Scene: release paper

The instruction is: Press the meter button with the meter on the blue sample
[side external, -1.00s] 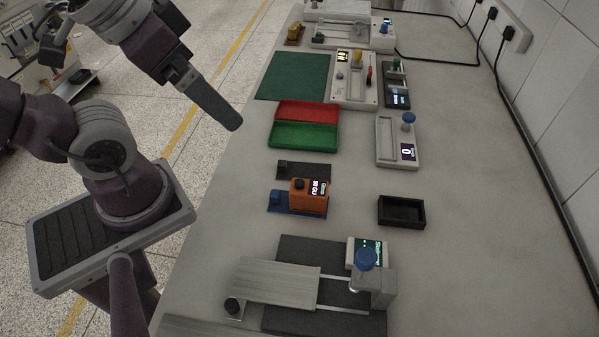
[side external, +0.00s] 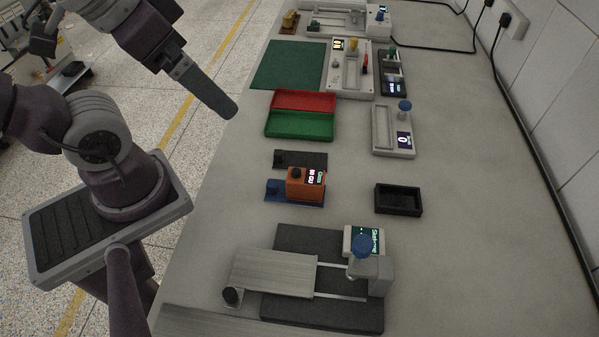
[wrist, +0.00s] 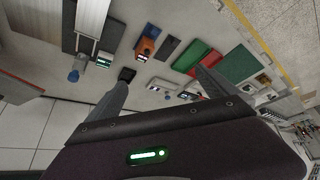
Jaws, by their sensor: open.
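The orange meter (side external: 305,188) with a lit display and a black button (side external: 296,173) on top stands on the blue sample (side external: 275,190), covering much of it. A dark grey sample (side external: 305,159) with a small black knob lies just behind, bare. My gripper (side external: 225,106) hangs over the left edge of the bench, up and left of the meter and apart from it. In the wrist view my gripper (wrist: 164,80) shows two spread fingers with nothing between them. The orange meter (wrist: 146,45) and the blue sample (wrist: 152,30) show beyond them.
Red (side external: 304,100) and green (side external: 299,125) trays lie behind the samples. A black open box (side external: 399,211) stands right of the meter. A device with a blue knob (side external: 362,245) and sliding plate stands in front. Bare bench lies between the meter and box.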

